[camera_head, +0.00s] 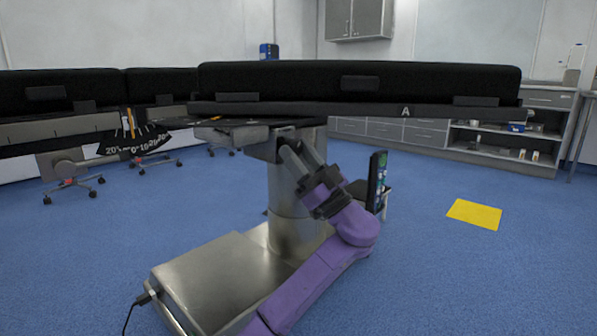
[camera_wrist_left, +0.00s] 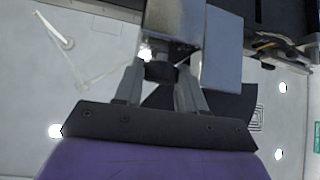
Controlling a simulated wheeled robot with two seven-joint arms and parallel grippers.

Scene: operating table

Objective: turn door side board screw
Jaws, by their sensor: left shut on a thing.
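My left gripper (camera_head: 297,150) reaches up from the purple arm to the underside of the operating table, just below the long black side board marked A (camera_head: 360,108). Its fingers meet a metal block (camera_head: 264,150) under the board. In the left wrist view my left gripper (camera_wrist_left: 163,75) is shut on a small dark knob, the screw (camera_wrist_left: 160,71), under a metal block (camera_wrist_left: 176,20). In the head view the screw is hidden by the fingers. How far the screw is turned cannot be told. My right gripper is not in view.
The table's steel column (camera_head: 292,205) and wide base (camera_head: 215,285) stand beside my left arm. A dark control panel (camera_head: 377,180) hangs just right of the gripper. An angle scale (camera_head: 135,146) is at the left. Blue floor with a yellow square (camera_head: 474,214) is clear at right.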

